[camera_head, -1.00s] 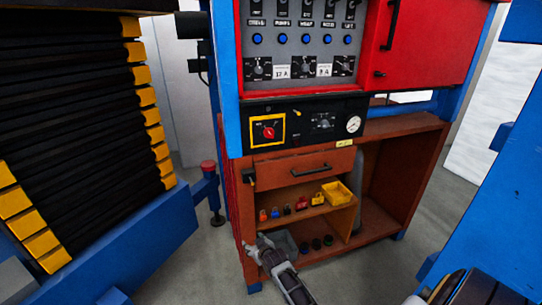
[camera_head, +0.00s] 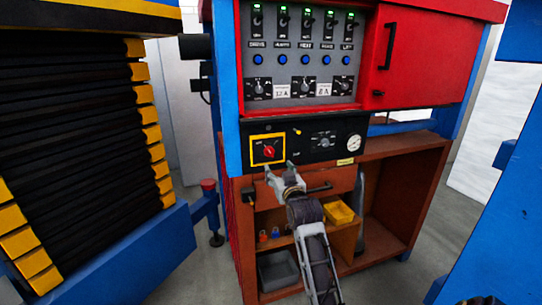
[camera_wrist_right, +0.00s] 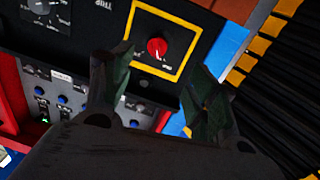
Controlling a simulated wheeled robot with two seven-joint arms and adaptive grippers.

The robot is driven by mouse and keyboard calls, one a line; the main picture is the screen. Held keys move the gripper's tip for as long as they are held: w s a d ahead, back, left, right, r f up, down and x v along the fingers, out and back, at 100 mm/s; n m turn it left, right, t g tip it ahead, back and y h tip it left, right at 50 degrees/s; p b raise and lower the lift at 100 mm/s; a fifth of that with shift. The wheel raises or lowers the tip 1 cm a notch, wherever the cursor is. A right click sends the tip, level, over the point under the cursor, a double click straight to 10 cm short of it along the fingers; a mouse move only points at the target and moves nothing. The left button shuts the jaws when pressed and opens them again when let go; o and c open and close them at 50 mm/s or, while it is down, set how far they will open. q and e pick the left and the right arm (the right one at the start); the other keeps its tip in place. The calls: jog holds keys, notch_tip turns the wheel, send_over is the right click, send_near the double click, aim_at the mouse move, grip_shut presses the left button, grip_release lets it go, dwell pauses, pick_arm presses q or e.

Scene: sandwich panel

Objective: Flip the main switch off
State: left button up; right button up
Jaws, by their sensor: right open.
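The main switch (camera_head: 268,150) is a red rotary knob inside a yellow square frame on the black panel (camera_head: 315,141) at the front of the cabinet. In the right wrist view the red knob (camera_wrist_right: 157,47) sits ahead of the fingers, inside its tilted yellow frame. My right gripper (camera_head: 280,171) is open and empty, just below the knob and apart from it in the head view. Its two fingers also show in the wrist view (camera_wrist_right: 158,85), spread on either side below the knob. My left gripper is not in view.
Above is a grey panel (camera_head: 300,72) with toggle switches, green lights, blue buttons and dials. A gauge (camera_head: 354,142) is on the black panel's right. Below are a drawer handle (camera_head: 320,187) and shelves with a yellow bin (camera_head: 340,213). A black-and-yellow stack (camera_head: 80,140) stands left.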

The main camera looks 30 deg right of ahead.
jog(key=shift+s+r, duration=0.15)
jog(key=shift+r, duration=0.2)
jog(key=shift+d, duration=0.1)
jog(key=p, duration=0.1)
send_near(270, 154)
jog(key=shift+x, duration=2.3)
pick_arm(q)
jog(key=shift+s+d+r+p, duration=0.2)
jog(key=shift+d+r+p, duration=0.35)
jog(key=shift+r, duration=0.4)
pick_arm(e)
jog(key=shift+x, duration=2.55)
jog(key=shift+r, duration=0.1)
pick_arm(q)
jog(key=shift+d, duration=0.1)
